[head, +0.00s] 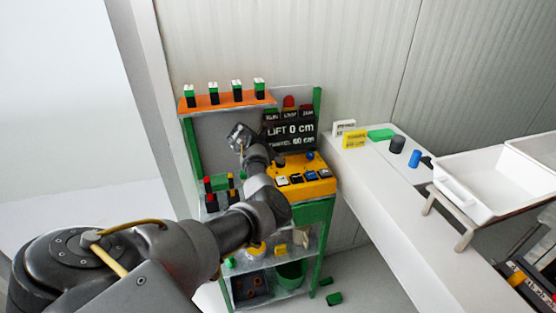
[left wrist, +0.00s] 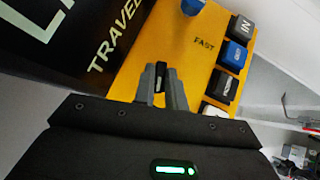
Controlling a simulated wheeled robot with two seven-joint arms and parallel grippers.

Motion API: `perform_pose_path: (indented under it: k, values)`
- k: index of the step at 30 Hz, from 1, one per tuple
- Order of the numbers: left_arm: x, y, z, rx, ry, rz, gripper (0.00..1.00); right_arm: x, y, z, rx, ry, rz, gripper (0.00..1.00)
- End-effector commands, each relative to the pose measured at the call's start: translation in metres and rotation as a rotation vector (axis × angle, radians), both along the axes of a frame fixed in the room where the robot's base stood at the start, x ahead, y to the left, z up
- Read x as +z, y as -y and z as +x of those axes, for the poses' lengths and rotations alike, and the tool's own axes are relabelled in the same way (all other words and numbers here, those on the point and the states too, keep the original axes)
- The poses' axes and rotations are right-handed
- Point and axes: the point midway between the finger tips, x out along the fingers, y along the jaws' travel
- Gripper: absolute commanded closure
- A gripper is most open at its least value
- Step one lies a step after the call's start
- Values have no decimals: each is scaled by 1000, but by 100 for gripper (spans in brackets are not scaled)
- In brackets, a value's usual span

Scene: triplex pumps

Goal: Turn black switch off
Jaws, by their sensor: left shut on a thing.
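The small black switch (left wrist: 159,77) stands on the yellow control panel (left wrist: 200,30), near the word FAST in the left wrist view. My left gripper (left wrist: 162,85) is shut on the switch, one grey finger on each side of it. In the head view the yellow panel (head: 318,187) sits on a green stand, and my left gripper (head: 277,160) reaches its left part from the left. My arm hides part of the panel and the stand there. The switch's exact tilt is hard to tell. My right gripper is not in view.
A blue knob (left wrist: 192,6) and a row of black, blue and white push buttons (left wrist: 232,56) lie close by. A dark display reading LIFT 0 cm (head: 290,135) stands behind the panel. White trays (head: 490,178) are on the right. An orange shelf (head: 225,102) is above.

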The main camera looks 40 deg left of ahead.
Motion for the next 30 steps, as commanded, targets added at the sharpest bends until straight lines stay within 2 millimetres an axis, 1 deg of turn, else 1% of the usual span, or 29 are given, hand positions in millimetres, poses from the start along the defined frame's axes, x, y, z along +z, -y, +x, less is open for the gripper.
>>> perform_pose_path:
  k: [3,9,25,26,30]
  values:
    - [0,-1,0,-55,0,-1,100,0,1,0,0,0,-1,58]
    - [0,-1,0,-112,-1,0,100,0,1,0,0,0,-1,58]
    - [0,-2,0,-132,-1,1,100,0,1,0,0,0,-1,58]
    - [0,-2,0,-132,-1,1,85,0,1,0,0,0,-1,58]
    - [0,-2,0,-132,-1,1,66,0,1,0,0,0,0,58]
